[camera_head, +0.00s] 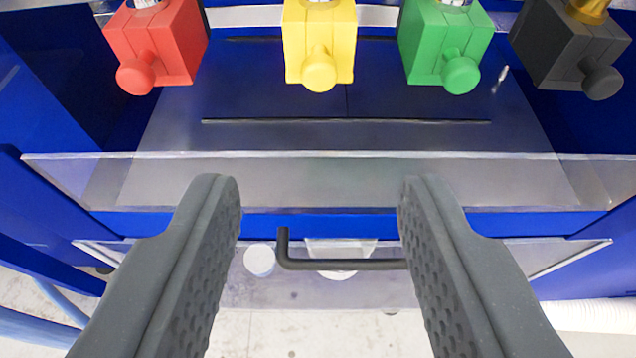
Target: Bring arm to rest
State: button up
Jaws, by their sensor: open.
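My gripper (320,205) fills the lower half of the view. Its two grey fingers, with dimpled inner pads, stand wide apart with nothing between them. Through the gap I see a dark bent handle (345,264) below and beyond the fingers. The fingertips reach up over a clear panel (320,168) in the picture and seem to hold nothing.
A red block (160,38), a yellow block (318,40), a green block (445,40) and a dark grey block (570,48), each with a round knob, line the top. Blue frame walls (40,90) flank a grey surface (250,135). Pale floor (240,335) shows below.

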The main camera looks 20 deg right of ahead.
jog(key=s+a+r+n+t+y, duration=0.1)
jog(key=a+r+y, duration=0.1)
jog(key=r, duration=0.8)
jog(key=s+a+r+n+y, duration=0.1)
jog(key=s+a+r+y, duration=0.15)
jog(key=r, duration=0.75)
jog(key=s+d+r, duration=0.3)
jog(key=s+r, duration=0.1)
jog(key=r, duration=0.4)
jog(key=s+d+r+n+t, duration=0.1)
jog(key=s+d+r, duration=0.3)
jog(key=r, duration=0.4)
jog(key=shift+s+d+r+n+t, duration=0.25)
jog(key=shift+s+r+n+t, duration=0.05)
jog(key=shift+s+r, duration=0.1)
